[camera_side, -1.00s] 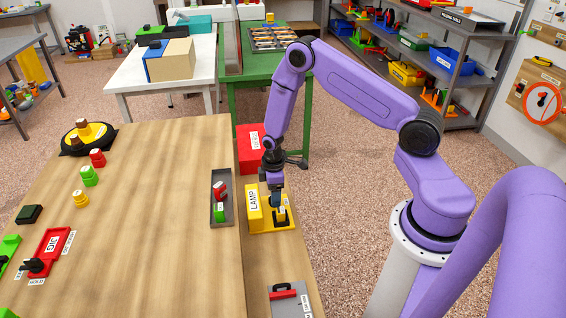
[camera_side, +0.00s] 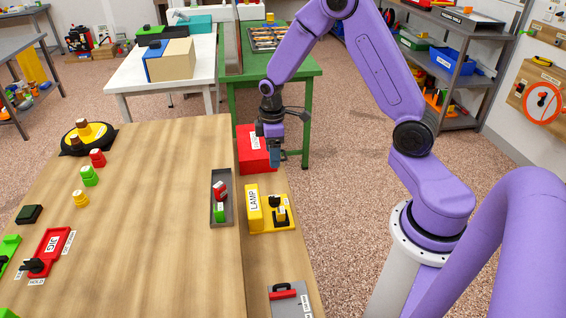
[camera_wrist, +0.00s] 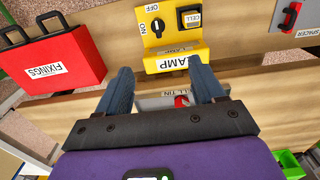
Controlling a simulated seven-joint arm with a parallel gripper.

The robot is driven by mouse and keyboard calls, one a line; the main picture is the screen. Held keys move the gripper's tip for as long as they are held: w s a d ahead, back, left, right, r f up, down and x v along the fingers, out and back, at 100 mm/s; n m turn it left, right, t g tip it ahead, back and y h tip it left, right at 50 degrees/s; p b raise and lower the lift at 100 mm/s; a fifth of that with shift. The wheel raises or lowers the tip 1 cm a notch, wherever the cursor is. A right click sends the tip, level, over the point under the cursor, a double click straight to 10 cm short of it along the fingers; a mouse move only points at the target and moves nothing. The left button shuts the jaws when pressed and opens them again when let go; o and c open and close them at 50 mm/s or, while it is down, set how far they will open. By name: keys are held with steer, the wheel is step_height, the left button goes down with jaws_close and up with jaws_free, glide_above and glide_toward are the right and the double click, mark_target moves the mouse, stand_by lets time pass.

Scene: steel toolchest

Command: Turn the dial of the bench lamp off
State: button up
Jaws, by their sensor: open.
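The yellow bench lamp box (camera_side: 258,224) stands on the narrow wooden ledge at the right of the bench, its LAMP plate upright. In the wrist view, the lamp box (camera_wrist: 172,52) shows a small black dial (camera_wrist: 157,27) beside ON and OFF labels. I cannot tell clearly which label the dial points to. My gripper (camera_side: 278,160) is raised behind the lamp, apart from it, above the red box's right side. In the wrist view, my gripper (camera_wrist: 159,68) has its fingers spread with nothing between them.
The red FIXINGS box (camera_side: 255,158) stands just behind the lamp. A grey tray (camera_side: 214,199) with red and green pieces lies to its left. The ledge between lamp and panel is clear.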

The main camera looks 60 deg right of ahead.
steer(key=s+a+r+n, duration=0.1)
steer(key=s+a+r, duration=0.8)
steer(key=s+a, duration=0.3)
steer(key=shift+n, duration=0.4)
steer(key=s+r+n, duration=0.1)
steer(key=s+r, duration=0.1)
steer(key=s, duration=0.6)
steer(key=s+r, duration=0.2)
steer(key=s, duration=0.6)
steer(key=shift+a+r+n, duration=0.2)
steer(key=shift+r+n, duration=0.15)
steer(key=shift+n, duration=0.05)
steer(key=shift+s, duration=0.1)
